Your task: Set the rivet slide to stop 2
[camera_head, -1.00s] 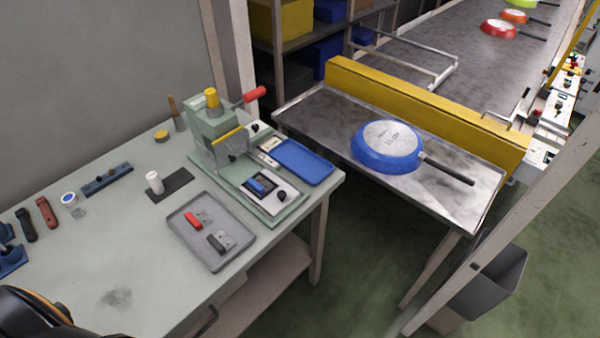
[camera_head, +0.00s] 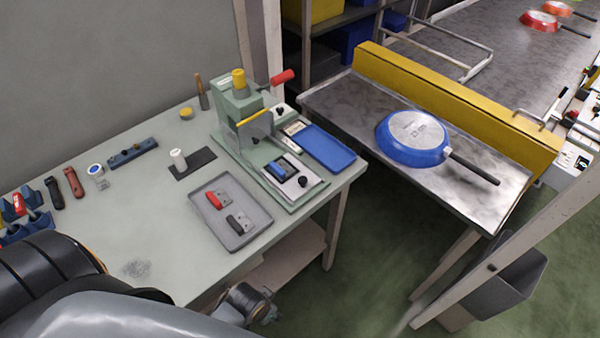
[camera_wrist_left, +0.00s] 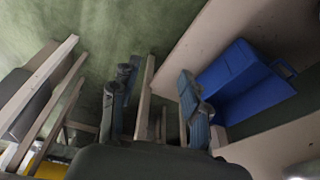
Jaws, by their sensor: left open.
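The green rivet press (camera_head: 235,108) stands on the workbench, with a yellow cap and a red-tipped lever. On its base sits a light plate (camera_head: 289,186) with a blue block (camera_head: 277,169) and a black knob (camera_head: 303,181), which looks like the rivet slide. Its stop marks are too small to read. My left arm enters the head view at bottom left, its far end low beside the bench's front edge. In the left wrist view my left gripper (camera_wrist_left: 157,76) is open and empty, apart from the slide, with floor and bench legs beyond. My right gripper is not in view.
A grey tray (camera_head: 232,236) with a red and a dark handle part lies in front of the press. A blue tray (camera_head: 325,147) lies right of it. A blue pan (camera_head: 412,140) rests on the metal table. A blue bin (camera_wrist_left: 235,80) shows in the wrist view.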

